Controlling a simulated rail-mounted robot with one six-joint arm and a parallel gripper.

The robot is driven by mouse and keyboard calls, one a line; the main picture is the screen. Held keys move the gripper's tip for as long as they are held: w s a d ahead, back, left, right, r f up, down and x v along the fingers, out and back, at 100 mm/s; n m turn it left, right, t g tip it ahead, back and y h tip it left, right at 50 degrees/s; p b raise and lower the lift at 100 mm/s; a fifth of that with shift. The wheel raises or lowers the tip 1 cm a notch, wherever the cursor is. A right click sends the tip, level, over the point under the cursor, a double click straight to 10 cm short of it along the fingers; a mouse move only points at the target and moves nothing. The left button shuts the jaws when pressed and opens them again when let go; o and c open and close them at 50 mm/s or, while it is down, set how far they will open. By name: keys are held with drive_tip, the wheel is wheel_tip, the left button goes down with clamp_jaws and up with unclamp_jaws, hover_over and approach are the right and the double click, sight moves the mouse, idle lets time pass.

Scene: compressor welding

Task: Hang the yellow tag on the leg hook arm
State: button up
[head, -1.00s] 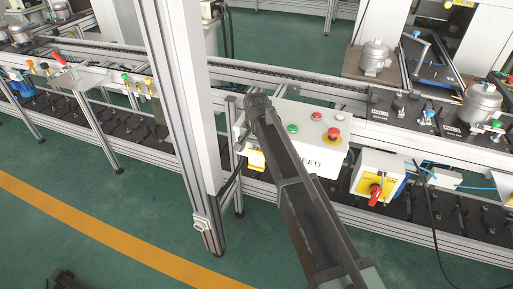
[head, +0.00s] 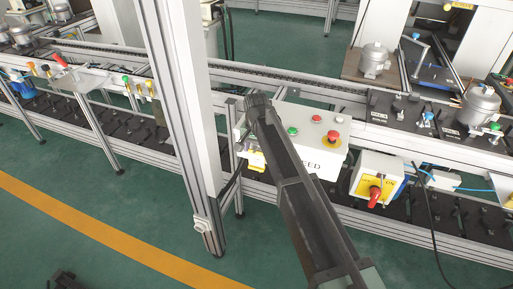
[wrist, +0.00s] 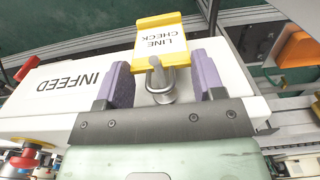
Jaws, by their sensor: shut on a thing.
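The yellow tag (wrist: 167,19) has a white panel reading LINE CHECK, upside down in the wrist view. My gripper (wrist: 162,78) has its two purple fingers at either side of the tag's near yellow edge and is shut on it. A silver metal rod with a rounded end (wrist: 156,76) stands between the fingers and overlaps that edge. I cannot tell whether it passes through the tag. In the head view a yellow patch of the tag (head: 257,161) shows beside my arm, by the control box's left end. My arm hides most of the fingers there.
The white INFEED control box (head: 318,160) carries green and red buttons and sits close by the gripper. A tall aluminium post (head: 182,110) stands just left. A white box with a rotary switch (head: 377,178) is at right.

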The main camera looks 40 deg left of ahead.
drive_tip(key=shift+s+r, duration=0.1)
drive_tip(key=shift+r, duration=0.1)
drive_tip(key=s+d, duration=0.1)
drive_tip(key=s, duration=0.5)
drive_tip(key=shift+d, duration=0.4)
idle(0.9)
drive_tip(key=shift+r, duration=0.15)
idle(0.3)
